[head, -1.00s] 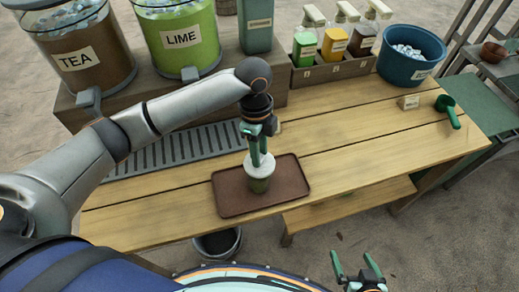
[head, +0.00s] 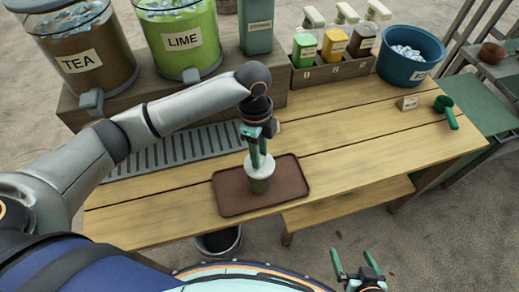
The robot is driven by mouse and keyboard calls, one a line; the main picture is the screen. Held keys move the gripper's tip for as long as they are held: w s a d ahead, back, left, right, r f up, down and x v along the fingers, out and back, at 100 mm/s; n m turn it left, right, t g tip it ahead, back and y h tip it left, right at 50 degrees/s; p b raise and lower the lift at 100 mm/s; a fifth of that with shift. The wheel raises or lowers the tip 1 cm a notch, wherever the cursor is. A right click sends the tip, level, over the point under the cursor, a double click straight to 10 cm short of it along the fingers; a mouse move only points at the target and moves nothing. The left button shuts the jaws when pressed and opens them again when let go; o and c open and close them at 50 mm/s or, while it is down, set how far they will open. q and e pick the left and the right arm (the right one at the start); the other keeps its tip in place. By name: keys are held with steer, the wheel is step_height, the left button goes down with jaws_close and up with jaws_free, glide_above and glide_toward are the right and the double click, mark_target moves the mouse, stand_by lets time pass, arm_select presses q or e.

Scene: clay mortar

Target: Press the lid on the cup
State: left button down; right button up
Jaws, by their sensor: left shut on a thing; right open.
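The cup (head: 260,185) stands upright on a brown tray (head: 228,197) near the front edge of the wooden counter. A pale round lid (head: 252,170) sits at the top of the cup; whether it is fully seated cannot be told. My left gripper (head: 258,161) points straight down from above, shut, with its fingertips at the lid. The fingers hide part of the lid. My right gripper (head: 357,268) is open and empty, low in the picture in front of the counter, well away from the cup.
A slotted drip grate (head: 170,150) lies behind the tray, below the TEA (head: 85,62) and LIME (head: 180,42) dispensers. A bottle caddy (head: 335,68), blue ice tub (head: 410,55) and green scoop (head: 447,110) stand toward the right. The counter right of the tray is clear.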

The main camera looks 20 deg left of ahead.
arm_select(q)
steer(key=shift+f+p, duration=0.15)
steer(key=shift+p, duration=0.3)
stand_by(0.8)
steer(key=shift+p, duration=0.45)
stand_by(0.4)
stand_by(0.3)
jaws_free()
stand_by(0.5)
steer(key=shift+r, duration=3.5)
jaws_close()
